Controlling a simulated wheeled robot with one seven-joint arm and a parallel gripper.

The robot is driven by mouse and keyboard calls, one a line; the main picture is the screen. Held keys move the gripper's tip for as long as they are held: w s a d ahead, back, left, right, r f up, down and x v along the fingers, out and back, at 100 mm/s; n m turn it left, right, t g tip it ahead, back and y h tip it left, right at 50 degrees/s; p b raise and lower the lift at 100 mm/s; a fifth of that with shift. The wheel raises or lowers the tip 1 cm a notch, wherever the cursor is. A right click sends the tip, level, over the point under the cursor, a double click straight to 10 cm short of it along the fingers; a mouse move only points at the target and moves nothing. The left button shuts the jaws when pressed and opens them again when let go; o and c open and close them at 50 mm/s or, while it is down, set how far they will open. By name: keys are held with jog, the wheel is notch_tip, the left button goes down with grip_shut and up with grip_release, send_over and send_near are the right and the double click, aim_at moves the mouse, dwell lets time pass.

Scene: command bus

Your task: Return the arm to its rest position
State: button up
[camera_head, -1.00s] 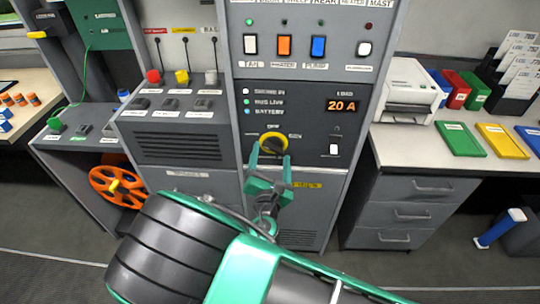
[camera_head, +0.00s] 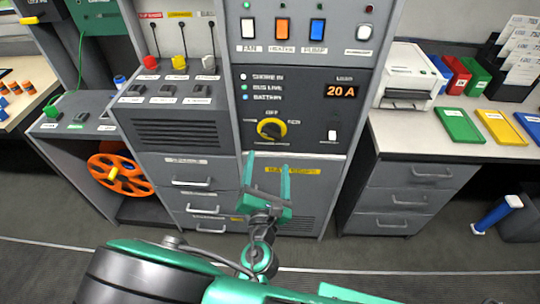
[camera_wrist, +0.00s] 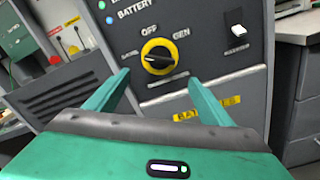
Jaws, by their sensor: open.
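My gripper (camera_head: 266,175) is green, open and empty in the head view, below the yellow rotary knob (camera_head: 271,129) and in front of the lower part of the grey panel cabinet. In the wrist view its two fingers (camera_wrist: 160,90) stand apart, with the knob (camera_wrist: 159,56) above and between them. The fingers do not appear to touch the knob. The knob's black handle lies nearly level, between the OFF and GEN markings and a label on the left. My arm reaches in from the bottom of the head view.
Grey drawers (camera_head: 199,185) stand left of the gripper, beside an orange wheel (camera_head: 119,174). A desk (camera_head: 430,133) with a printer (camera_head: 410,78) and coloured trays is on the right.

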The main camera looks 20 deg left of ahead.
jog(key=shift+s+d, duration=0.1)
jog(key=shift+s, duration=0.4)
jog(key=w+d+r+m+g+h, duration=0.1)
jog(key=w+d+r+m+h, duration=0.2)
jog(key=w+d+m+h, duration=0.6)
jog(key=w+d+r+m+g+h, duration=0.15)
jog(key=d+m+g, duration=0.4)
jog(key=d, duration=0.95)
jog(key=w+d+r+m+g+h, duration=0.1)
jog(key=d+m+g+h, duration=0.45)
jog(key=d, duration=1.05)
jog(key=s+d+r+m+g+y, duration=0.3)
jog(key=s+d+m+g+y, duration=0.25)
jog(key=s+d+m, duration=0.65)
jog(key=s+d+r+m+y, duration=0.2)
jog(key=s+r+m+y, duration=0.1)
jog(key=s, duration=0.4)
jog(key=s+d+r+m+y, duration=0.2)
jog(key=s+r+m+y, duration=0.1)
jog(key=s, duration=0.5)
jog(key=shift+s+r+m, duration=0.3)
jog(key=shift+r+m, duration=0.25)
jog(key=shift+m, duration=0.15)
